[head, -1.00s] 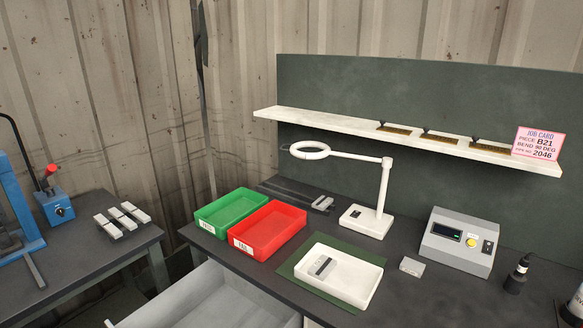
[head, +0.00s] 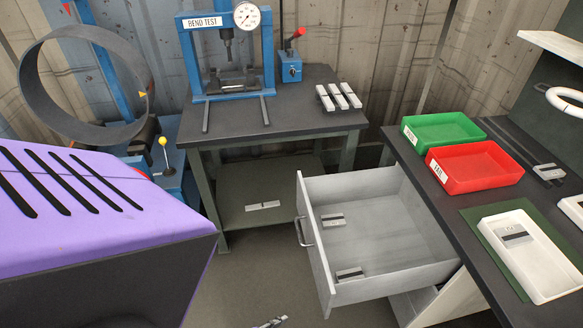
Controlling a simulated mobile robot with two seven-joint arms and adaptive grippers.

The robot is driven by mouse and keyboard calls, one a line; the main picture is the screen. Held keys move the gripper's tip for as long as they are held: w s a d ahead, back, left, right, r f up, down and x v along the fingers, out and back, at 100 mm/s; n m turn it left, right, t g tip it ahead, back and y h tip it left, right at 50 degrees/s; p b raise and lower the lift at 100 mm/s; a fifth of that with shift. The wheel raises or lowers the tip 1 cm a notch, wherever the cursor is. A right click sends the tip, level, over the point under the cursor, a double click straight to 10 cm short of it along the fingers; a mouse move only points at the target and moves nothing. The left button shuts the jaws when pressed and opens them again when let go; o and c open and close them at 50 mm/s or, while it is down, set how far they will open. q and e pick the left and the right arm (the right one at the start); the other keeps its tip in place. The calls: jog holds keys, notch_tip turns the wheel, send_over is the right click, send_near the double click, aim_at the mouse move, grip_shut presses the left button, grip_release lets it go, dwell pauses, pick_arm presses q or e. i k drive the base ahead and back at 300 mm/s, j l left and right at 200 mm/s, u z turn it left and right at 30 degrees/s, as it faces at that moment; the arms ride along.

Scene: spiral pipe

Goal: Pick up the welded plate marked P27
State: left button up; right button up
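Several small light-grey plates with dark bands are in view, their marks too small to read, so I cannot tell which is P27. One plate (head: 516,235) lies in the white tray (head: 539,284) on the right bench. Two lie in the open grey drawer, a far plate (head: 333,220) and a near plate (head: 350,275). Another plate (head: 263,206) lies on the lower shelf of the press table. Three plates (head: 339,97) lie in a row on that table. Neither gripper is clearly in view.
The drawer (head: 400,285) juts out from the right bench. Green (head: 442,119) and red (head: 470,181) bins stand on that bench. A blue bend-test press (head: 272,60) stands on the table. A purple machine (head: 85,190) blocks the left. A small grey piece (head: 270,322) at the bottom edge is unclear.

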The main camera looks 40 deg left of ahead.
aim_at(335, 220)
jog(key=u, duration=0.9)
